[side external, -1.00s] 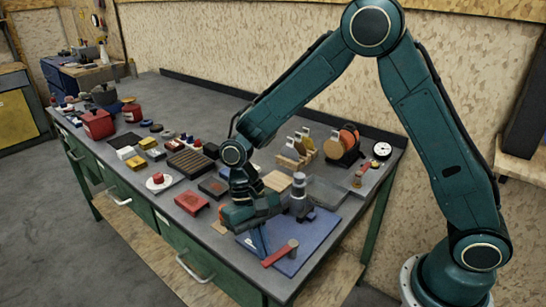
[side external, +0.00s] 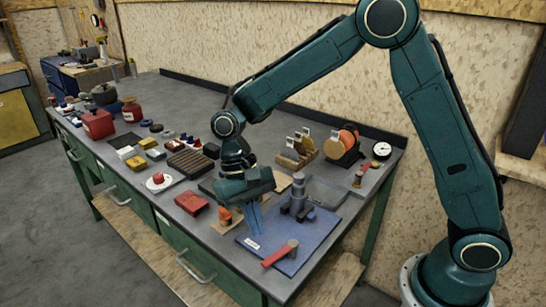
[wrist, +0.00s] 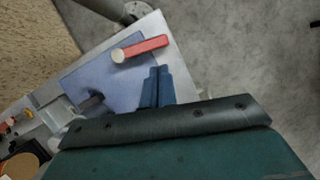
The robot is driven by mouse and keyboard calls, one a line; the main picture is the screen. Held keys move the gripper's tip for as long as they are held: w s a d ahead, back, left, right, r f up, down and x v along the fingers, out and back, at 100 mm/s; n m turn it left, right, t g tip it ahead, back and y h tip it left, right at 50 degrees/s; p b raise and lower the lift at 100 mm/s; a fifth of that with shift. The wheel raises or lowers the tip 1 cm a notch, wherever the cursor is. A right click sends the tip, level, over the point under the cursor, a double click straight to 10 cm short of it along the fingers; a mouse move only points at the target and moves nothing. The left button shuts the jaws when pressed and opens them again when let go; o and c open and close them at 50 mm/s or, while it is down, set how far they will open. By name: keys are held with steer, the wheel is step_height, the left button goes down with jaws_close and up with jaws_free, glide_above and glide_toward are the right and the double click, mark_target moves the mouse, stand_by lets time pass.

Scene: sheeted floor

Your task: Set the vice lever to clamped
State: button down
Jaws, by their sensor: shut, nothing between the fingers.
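The vice lever (side external: 281,253) is a red bar with a pale round knob at one end, lying over a blue plate (side external: 310,258) at the bench's front right. It also shows in the wrist view (wrist: 140,48), above the fingertips. A grey upright vice-like fixture (side external: 298,196) stands on the plate's back part. My gripper (side external: 256,231) has its blue fingers together, pointing down, above or beside the plate's left part; nothing is between them. In the wrist view the fingers (wrist: 157,72) appear apart from the lever.
An orange-topped item (side external: 225,215) stands left of my fingers. A red box (side external: 192,203) and a white dish with a red knob (side external: 159,181) lie farther left. A wooden rack (side external: 296,152) and a tape dispenser (side external: 342,143) stand behind. The bench's front edge is close to the lever.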

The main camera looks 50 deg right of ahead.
steer(key=v, duration=0.4)
steer(key=shift+w+r, duration=0.15)
steer(key=shift+r, duration=0.2)
steer(key=s+d+r+n+t, duration=0.2)
steer(key=s+d+r+t, duration=0.4)
steer(key=s+r, duration=0.4)
steer(key=s+d+r+n+t+h, duration=0.1)
steer(key=s+d+t, duration=0.2)
steer(key=s+d, duration=0.4)
steer(key=s, duration=0.3)
steer(key=shift+d+r+t, duration=0.2)
steer(key=shift+d+t, duration=0.1)
steer(key=shift+t, duration=0.1)
